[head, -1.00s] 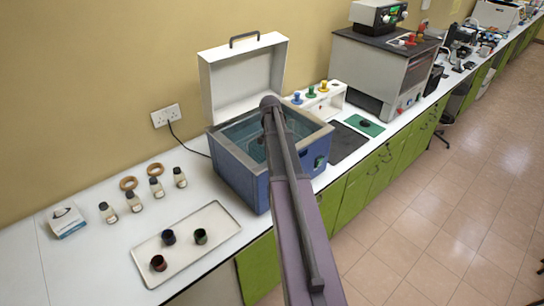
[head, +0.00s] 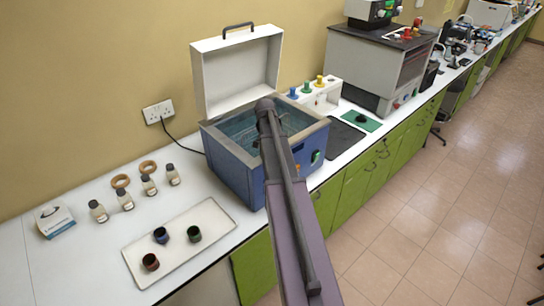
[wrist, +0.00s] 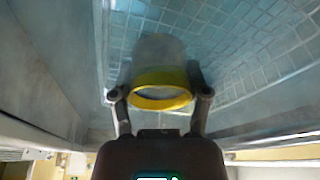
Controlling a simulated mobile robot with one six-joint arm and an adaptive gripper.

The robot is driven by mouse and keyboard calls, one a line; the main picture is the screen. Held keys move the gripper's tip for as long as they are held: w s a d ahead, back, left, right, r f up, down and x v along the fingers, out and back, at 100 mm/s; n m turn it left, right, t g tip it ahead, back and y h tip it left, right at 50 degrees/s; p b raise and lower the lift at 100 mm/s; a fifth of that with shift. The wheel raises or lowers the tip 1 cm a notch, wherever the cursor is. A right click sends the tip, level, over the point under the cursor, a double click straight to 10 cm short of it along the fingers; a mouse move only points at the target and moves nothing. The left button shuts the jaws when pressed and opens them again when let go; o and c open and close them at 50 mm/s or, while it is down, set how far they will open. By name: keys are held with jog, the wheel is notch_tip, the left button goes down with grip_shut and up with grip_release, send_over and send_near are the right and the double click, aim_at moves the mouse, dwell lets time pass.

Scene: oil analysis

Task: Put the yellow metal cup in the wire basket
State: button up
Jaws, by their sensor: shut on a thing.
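The yellow metal cup (wrist: 160,77) is between the two fingers of my gripper (wrist: 160,93) in the wrist view. Its yellow rim faces the camera, and its greyish body is blurred. My gripper is shut on it. Beyond the cup is a bluish grid (wrist: 235,50); I cannot tell whether this is the wire basket's mesh or the bath's floor. In the head view, my arm reaches over the open blue bath (head: 232,172) and hides the gripper and cup. The basket is not clearly distinguishable there.
The bath's white lid (head: 237,75) stands open behind it. A pale tray (head: 205,215) at front left holds red, blue and green cups. Several small bottles (head: 126,200) stand behind the tray. A stand with coloured-knobbed pieces (head: 322,95) is right of the bath.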

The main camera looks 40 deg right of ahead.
jog(key=shift+f+b, duration=0.4)
jog(key=shift+f, duration=0.25)
jog(key=shift+f+b, duration=1.85)
jog(key=shift+f, duration=0.05)
jog(key=shift+f, duration=0.15)
jog(key=o, duration=1.2)
jog(key=shift+o, duration=0.2)
jog(key=shift+r, duration=0.25)
jog(key=p+v, duration=1.1)
jog(key=v, duration=0.1)
jog(key=shift+p, duration=0.35)
